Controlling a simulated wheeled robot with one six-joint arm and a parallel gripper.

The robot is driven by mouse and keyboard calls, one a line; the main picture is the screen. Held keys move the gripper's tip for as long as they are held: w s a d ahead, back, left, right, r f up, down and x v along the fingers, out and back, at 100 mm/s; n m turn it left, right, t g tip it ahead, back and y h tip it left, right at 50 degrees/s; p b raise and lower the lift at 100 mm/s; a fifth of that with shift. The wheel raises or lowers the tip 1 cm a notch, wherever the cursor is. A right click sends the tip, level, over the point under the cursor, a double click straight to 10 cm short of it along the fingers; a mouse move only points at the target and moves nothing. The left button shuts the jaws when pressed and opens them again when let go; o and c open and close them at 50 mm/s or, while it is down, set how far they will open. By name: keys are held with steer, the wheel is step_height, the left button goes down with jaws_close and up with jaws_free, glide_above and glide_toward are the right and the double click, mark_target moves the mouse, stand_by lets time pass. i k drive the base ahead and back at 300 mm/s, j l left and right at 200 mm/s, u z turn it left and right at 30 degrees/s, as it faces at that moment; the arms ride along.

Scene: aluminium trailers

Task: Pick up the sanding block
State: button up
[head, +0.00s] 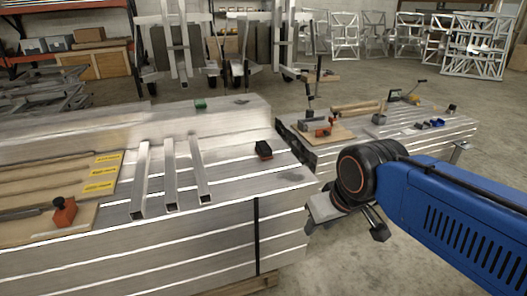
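A small black block with a reddish edge (264,150) lies on the near slatted aluminium bed, close to its right end. It looks most like the sanding block, but it is too small to be certain. My gripper (345,231) hangs in front of the gap between the two beds, to the right of the block and apart from it. Its dark fingertips are spread and nothing shows between them. My blue arm and black wrist hide part of the gripper.
Three aluminium tubes (171,180) lie left of the block. An orange-and-black tool (64,212) and wooden boards (45,192) lie farther left. A green block (200,104) sits farther back. The right bed (340,158) carries clamps, wood and small blue parts. Bed around the black block is clear.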

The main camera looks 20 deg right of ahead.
mark_target(265, 153)
steer(key=i+j, duration=0.7)
steer(key=i+z, duration=0.05)
steer(key=i, duration=0.05)
